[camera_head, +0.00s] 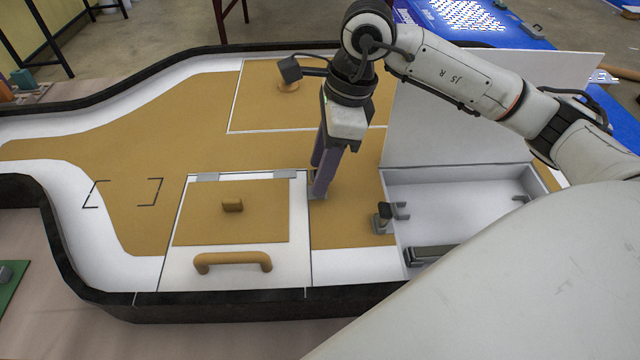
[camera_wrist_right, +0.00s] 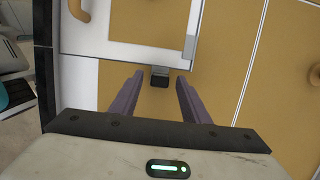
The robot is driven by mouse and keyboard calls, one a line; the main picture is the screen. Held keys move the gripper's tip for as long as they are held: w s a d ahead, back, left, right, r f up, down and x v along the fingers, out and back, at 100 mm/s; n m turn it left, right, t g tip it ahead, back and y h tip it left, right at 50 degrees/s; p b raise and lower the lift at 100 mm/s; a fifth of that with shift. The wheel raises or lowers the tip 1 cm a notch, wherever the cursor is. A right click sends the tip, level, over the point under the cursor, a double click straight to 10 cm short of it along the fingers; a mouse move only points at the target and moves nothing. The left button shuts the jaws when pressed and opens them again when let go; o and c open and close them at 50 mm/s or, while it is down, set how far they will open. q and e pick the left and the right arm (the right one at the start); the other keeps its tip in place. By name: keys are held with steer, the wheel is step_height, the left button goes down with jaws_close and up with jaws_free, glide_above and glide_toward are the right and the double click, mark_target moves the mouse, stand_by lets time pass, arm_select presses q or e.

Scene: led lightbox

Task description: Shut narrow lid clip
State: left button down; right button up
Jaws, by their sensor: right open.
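The narrow lid (camera_head: 190,260) is a white-framed panel with a tan centre, a small knob and an orange handle, and it lies flat. A small dark clip (camera_wrist_right: 160,76) sits at its edge in the right wrist view. In the head view this clip is hidden by my right gripper or too small to tell. My right gripper (camera_head: 319,190) points down just beside the lid's right edge. Its purple fingers (camera_wrist_right: 160,100) are apart, on either side of the clip, with nothing held. I cannot tell how far the clip is turned. My left gripper is not in view.
To the right is an open white compartment (camera_head: 455,212) with its wide lid (camera_head: 470,115) raised behind it. A dark upright clip (camera_head: 382,216) stands at its left wall. A dark knob on an arm (camera_head: 290,69) stands behind. The tan board at left is clear.

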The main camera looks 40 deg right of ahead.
steer(key=c, duration=1)
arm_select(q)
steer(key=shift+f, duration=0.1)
arm_select(e)
steer(key=shift+o, duration=0.4)
steer(key=shift+w+a+f, duration=0.1)
steer(key=shift+w+a, duration=0.2)
steer(key=shift+a, duration=0.3)
steer(key=shift+c, duration=0.2)
steer(key=shift+w+a+f+b, duration=0.15)
steer(key=shift+w+a+b, duration=0.05)
steer(key=shift+a+b, duration=0.1)
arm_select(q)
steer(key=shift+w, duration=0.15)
arm_select(e)
steer(key=shift+a, duration=0.1)
steer(key=shift+w, duration=0.1)
